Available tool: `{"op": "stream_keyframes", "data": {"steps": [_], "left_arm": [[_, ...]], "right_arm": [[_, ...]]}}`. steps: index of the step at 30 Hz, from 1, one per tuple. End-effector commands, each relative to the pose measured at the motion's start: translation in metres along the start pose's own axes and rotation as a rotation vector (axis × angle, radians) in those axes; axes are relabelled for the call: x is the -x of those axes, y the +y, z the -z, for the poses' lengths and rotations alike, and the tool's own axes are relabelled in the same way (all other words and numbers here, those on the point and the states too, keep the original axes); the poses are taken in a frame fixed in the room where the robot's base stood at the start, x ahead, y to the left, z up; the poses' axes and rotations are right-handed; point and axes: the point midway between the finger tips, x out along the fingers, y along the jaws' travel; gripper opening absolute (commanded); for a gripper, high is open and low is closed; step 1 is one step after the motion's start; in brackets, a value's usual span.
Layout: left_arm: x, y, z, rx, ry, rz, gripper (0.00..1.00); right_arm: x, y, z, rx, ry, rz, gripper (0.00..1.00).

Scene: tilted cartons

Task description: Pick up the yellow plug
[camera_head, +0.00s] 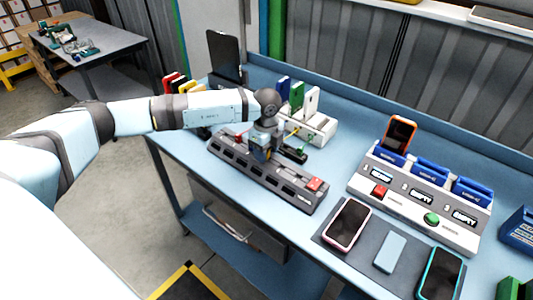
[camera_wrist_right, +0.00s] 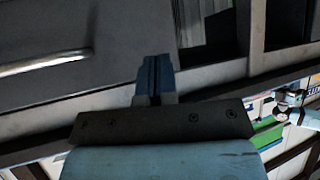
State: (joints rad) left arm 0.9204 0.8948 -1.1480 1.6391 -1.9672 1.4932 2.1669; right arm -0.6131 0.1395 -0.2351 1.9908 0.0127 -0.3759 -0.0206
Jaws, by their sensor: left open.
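A long grey power strip (camera_head: 285,187) lies on the blue bench, with a red switch at its near right end. My left gripper (camera_head: 261,153) points down over the middle of the strip and is open. A small patch of yellow, which looks like the yellow plug (camera_head: 268,154), shows at its fingertips, mostly hidden by them. I cannot tell whether the fingers touch it. A red plug (camera_head: 239,137) is to the left on the strip. My right gripper (camera_wrist_right: 155,78) shows in the right wrist view, its fingers together with nothing visible between them.
A white rack (camera_head: 318,128) with upright cards stands behind the strip. A grey charging station (camera_head: 430,206) with blue docks and an orange phone (camera_head: 398,135) is to the right. Phones lie on a dark mat (camera_head: 365,262) in front. A dark tablet (camera_head: 224,57) stands at the back left.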

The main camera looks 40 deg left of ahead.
Motion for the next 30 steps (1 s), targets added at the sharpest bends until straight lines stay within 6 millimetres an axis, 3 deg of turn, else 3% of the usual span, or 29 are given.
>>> {"op": "stream_keyframes", "data": {"steps": [8, 14, 24, 30], "left_arm": [[-0.004, 0.0, 0.0, 0.0, 0.0, 0.001, 0.47], [-0.004, 0.0, 0.0, 0.0, 0.0, 0.001, 0.01], [-0.003, 0.0, 0.0, 0.0, 0.0, 0.001, 0.0], [0.012, -0.001, 0.0, 0.0, 0.002, 0.004, 0.0]], "right_arm": [[0.0, 0.0, 0.0, 0.0, -0.001, 0.0, 0.0], [0.001, 0.0, 0.0, 0.0, -0.001, 0.0, 0.0], [0.001, 0.0, 0.002, 0.0, 0.002, 0.0, 0.0], [0.001, 0.0, 0.001, 0.0, 0.001, 0.0, 0.0]]}}
